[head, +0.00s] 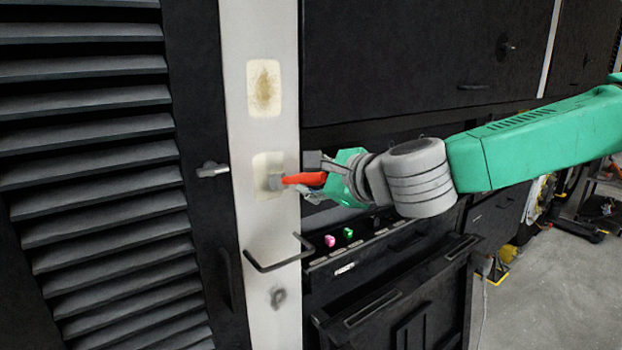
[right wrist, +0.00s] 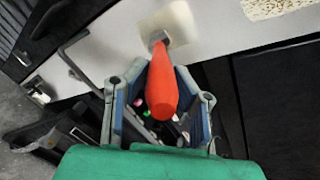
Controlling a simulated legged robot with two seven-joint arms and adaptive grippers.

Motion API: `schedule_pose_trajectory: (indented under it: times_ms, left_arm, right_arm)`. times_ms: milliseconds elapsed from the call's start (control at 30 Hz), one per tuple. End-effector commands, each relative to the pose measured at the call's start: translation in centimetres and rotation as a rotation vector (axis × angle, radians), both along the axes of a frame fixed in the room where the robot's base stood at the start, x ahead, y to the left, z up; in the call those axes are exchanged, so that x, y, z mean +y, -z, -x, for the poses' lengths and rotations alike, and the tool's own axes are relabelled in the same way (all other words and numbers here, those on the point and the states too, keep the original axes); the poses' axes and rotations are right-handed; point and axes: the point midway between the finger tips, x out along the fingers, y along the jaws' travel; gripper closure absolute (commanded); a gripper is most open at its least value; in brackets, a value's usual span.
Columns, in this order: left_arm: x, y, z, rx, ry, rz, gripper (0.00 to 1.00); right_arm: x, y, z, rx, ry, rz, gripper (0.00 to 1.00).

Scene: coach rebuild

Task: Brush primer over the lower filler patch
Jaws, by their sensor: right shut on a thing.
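The brush has a red handle (head: 300,179) and a grey metal end. My right gripper (head: 318,178) is shut on the handle, which points left toward the pale pillar (head: 240,130). The brush's end is over the lower filler patch (head: 262,160) and seems to touch it; bristles are hard to make out. This patch is cream and smooth-looking, partly hidden by the brush. The upper filler patch (head: 264,88) has a rough brown middle. In the right wrist view the red handle (right wrist: 163,85) lies between the fingers, its end at the lower patch (right wrist: 178,22). My left gripper is out of view.
A dark bent handle (head: 270,263) sticks out of the pillar below the lower patch. A door latch (head: 212,170) is left of it. Louvres (head: 90,130) fill the left.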

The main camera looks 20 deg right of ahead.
Motion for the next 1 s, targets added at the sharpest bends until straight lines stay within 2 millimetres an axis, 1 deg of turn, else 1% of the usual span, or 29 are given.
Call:
schedule_pose_trajectory:
  times_ms: [33,267,333,633,800,1000]
  left_arm:
    - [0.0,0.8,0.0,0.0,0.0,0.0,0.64]
    - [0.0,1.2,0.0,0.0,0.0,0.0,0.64]
    - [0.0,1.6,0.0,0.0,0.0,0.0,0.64]
    - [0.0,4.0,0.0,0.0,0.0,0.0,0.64]
    - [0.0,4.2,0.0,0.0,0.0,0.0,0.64]
    - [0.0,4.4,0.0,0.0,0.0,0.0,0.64]
  right_arm:
    - [0.0,0.8,0.0,0.0,0.0,0.0,1.0]
    - [0.0,1.3,0.1,-0.001,0.0,-0.001,1.0]
    - [0.0,1.8,0.1,-0.002,0.0,0.0,1.0]
    - [0.0,4.5,-0.1,0.0,0.0,0.0,1.0]
    - [0.2,4.7,0.0,-0.001,-0.001,0.0,1.0]
    - [1.2,4.7,0.5,-0.001,-0.001,0.001,1.0]
